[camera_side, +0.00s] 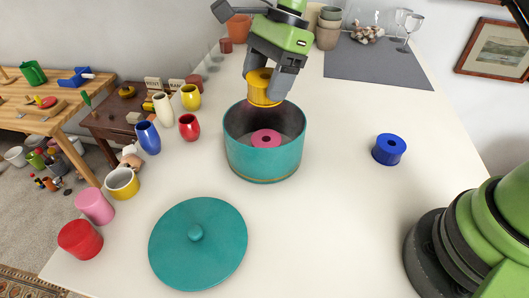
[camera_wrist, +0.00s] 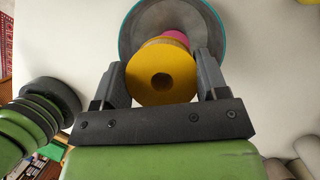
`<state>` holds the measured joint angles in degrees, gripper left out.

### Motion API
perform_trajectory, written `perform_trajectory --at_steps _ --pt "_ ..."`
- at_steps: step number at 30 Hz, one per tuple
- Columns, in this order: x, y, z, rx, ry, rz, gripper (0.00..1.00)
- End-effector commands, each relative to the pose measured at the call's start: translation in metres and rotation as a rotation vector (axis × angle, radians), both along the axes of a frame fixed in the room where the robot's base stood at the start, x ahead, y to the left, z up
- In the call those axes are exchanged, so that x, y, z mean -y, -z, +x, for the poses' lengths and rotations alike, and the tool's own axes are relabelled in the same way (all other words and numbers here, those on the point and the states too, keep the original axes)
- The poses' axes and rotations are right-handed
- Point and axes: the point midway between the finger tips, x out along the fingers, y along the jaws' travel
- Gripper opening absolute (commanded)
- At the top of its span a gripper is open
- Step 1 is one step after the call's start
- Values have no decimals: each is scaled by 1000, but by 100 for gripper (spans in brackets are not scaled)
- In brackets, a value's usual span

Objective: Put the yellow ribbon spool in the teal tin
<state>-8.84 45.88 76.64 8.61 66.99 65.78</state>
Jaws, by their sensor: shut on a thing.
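My gripper (camera_side: 270,78) is shut on the yellow ribbon spool (camera_side: 263,90). It holds the spool above the far part of the open teal tin (camera_side: 264,163). In the wrist view the yellow spool (camera_wrist: 162,74) sits between the two fingers, with the tin's rim (camera_wrist: 123,38) behind it. A pink spool (camera_side: 266,139) lies inside the tin on its floor, and part of it shows past the yellow spool in the wrist view (camera_wrist: 176,37). The teal lid (camera_side: 199,262) with a knob lies flat on the table in front of the tin.
A blue spool (camera_side: 389,149) stands on the white table (camera_side: 330,215) to the right of the tin. Several vases, including a red one (camera_side: 189,127), stand to the left. A pink cup (camera_side: 95,206) and a red one (camera_side: 80,239) are near the left edge. A grey mat (camera_side: 385,70) lies behind.

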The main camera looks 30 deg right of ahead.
Motion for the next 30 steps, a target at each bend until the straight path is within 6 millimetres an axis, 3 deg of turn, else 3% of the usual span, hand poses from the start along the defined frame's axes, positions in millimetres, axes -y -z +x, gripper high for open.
perform_trajectory --at_steps 9,21,30 --pt "1 59 -1 -4 0 -2 43" --pt "1 109 -1 -1 0 -2 43" --pt "1 113 0 3 -1 -2 43"
